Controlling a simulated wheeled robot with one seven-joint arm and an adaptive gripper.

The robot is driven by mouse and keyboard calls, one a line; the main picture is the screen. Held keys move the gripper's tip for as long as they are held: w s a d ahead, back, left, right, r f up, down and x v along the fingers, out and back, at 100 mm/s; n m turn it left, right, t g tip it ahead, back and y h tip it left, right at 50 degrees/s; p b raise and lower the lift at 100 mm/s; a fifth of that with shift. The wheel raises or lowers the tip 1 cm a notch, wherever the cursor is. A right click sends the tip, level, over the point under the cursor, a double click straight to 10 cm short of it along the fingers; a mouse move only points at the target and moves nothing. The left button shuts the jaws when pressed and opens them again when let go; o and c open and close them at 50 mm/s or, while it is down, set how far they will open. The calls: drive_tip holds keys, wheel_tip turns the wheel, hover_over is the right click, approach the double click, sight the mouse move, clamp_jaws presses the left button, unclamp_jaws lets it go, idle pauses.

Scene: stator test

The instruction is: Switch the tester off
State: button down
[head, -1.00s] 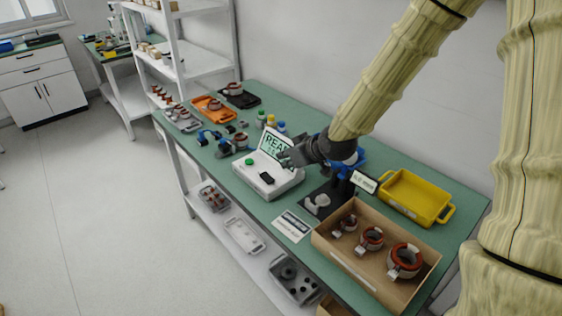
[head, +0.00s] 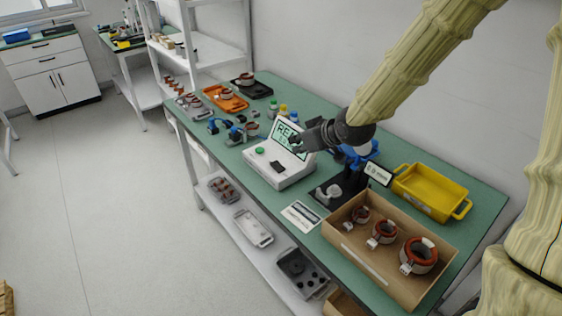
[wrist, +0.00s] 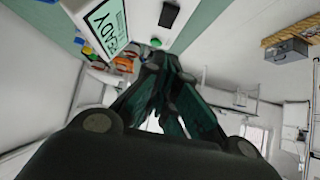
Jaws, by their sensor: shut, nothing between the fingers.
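The tester (head: 281,160) is a white box on the green bench with a tilted screen (head: 289,137) that my gripper partly covers. A green round button (head: 260,150) and a black switch (head: 278,167) sit on its top face. In the wrist view, the screen (wrist: 108,27) reads "READY", with the black switch (wrist: 169,14) and green button (wrist: 156,42) beside it. My gripper (head: 297,143) is shut and empty, at the right side of the screen, above the tester. In the wrist view, its dark fingers (wrist: 165,75) are together. Whether it touches the tester cannot be told.
A cardboard box (head: 350,262) with three copper-wound stators and a yellow tray (head: 432,191) stand at the right. A black stand (head: 341,189) is right beside the tester. Small bottles (head: 283,110) stand behind it. Orange (head: 225,99) and black trays lie farther back.

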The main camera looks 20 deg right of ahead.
drive_tip(key=b, duration=0.3)
drive_tip(key=shift+w+a+f, duration=0.1)
drive_tip(key=shift+w+f, duration=0.1)
drive_tip(key=shift+w, duration=0.05)
drive_tip(key=shift+r+b, duration=0.35)
drive_tip(key=shift+b, duration=0.4)
drive_tip(key=shift+w, duration=0.1)
hover_over(278, 166)
drive_tip(key=f, duration=0.6)
drive_tip(key=shift+s, duration=0.2)
drive_tip(key=shift+w+f, duration=0.2)
drive_tip(key=shift+f, duration=0.75)
drive_tip(key=shift+w+f, duration=0.15)
drive_tip(key=shift+f, duration=1)
drive_tip(key=shift+r+p, duration=0.1)
drive_tip(key=shift+p, duration=0.35)
